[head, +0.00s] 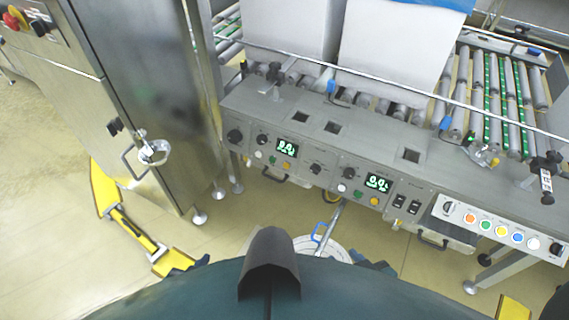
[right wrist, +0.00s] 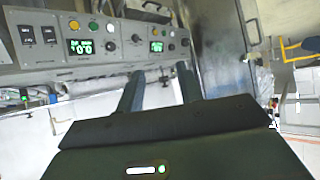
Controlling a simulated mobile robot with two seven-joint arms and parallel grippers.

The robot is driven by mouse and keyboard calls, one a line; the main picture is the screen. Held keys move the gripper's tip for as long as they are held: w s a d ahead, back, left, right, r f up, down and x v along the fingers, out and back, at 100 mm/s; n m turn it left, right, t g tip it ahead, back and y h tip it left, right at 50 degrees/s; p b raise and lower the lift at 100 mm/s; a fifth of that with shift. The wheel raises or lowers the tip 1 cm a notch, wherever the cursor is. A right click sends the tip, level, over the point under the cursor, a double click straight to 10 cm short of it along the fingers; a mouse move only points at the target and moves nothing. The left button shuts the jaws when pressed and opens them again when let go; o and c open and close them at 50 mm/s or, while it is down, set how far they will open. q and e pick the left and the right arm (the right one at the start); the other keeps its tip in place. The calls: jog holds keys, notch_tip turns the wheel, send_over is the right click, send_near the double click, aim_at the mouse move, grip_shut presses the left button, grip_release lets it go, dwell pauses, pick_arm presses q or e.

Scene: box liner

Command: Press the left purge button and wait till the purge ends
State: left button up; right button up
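A grey control panel (head: 315,160) runs across the middle of the head view. Its left section has a lit display (head: 287,147) with small white, green and orange buttons (head: 272,161) beside and below it. A second display (head: 377,183) has a similar row. The labels are too small to read. In the right wrist view the panel appears upside down, so the left display (right wrist: 157,46) is on the right. My right gripper (right wrist: 160,88) is open and empty, its two fingers apart in front of that section. I cannot make out my left gripper clearly.
A steel cabinet (head: 135,95) with a handle stands at the left. Yellow parts (head: 130,228) show low beside it. White sheets (head: 390,45) and rollers (head: 510,95) lie behind the panel. A strip of coloured buttons (head: 500,230) is at the right.

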jog(key=shift+c, duration=0.3)
grip_shut()
dwell(0.3)
dwell(1.3)
